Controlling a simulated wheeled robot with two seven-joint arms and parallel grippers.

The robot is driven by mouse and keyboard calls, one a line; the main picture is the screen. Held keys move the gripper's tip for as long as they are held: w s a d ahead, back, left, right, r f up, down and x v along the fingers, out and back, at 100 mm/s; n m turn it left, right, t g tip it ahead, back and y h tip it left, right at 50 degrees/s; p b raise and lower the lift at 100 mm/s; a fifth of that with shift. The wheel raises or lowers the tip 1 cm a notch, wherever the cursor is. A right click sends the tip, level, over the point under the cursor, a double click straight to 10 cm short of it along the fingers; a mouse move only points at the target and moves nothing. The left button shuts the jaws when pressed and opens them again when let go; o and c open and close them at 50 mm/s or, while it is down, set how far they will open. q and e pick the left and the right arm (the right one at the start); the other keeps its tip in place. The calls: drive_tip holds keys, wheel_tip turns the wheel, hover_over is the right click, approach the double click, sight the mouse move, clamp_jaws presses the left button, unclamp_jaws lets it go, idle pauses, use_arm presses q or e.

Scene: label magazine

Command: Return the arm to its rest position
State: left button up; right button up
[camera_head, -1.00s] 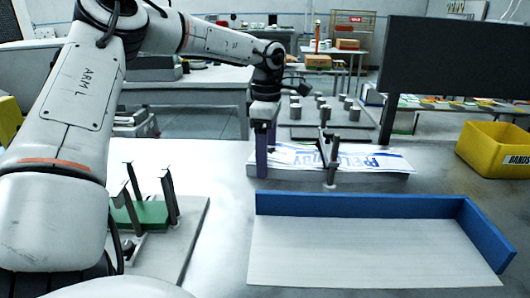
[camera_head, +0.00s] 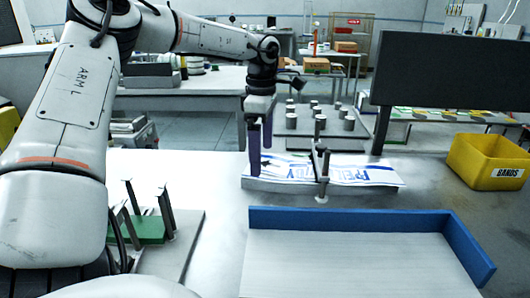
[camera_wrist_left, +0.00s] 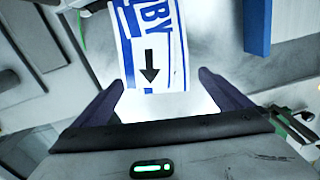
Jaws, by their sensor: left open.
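My left arm comes in from the left in the head view. Its gripper (camera_head: 260,146) hangs at the left end of the label stack (camera_head: 275,170), fingers pointing down. The label stack also shows beyond the fingertips in the left wrist view (camera_wrist_left: 152,45), with blue print and a black arrow. A grey post with a dark clamp (camera_head: 321,172) stands at the stack's front edge. My right gripper is not in view.
A tray with a blue wall (camera_head: 355,221) lies in front of the stack. A yellow bin (camera_head: 488,160) marked BANDS stands at right. A green block (camera_head: 148,231) sits among upright posts at left. A dark monitor (camera_head: 450,70) and a plate with several pegs (camera_head: 325,140) are behind.

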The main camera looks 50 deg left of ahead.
use_arm(q)
drive_tip(key=r, duration=0.1)
drive_tip(key=r+p, duration=0.1)
drive_tip(key=r, duration=0.1)
drive_tip(key=shift+s, duration=0.25)
drive_tip(key=shift+p, duration=0.3)
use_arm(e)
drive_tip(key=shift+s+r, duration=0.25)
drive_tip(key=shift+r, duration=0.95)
use_arm(q)
drive_tip(key=shift+s, duration=0.1)
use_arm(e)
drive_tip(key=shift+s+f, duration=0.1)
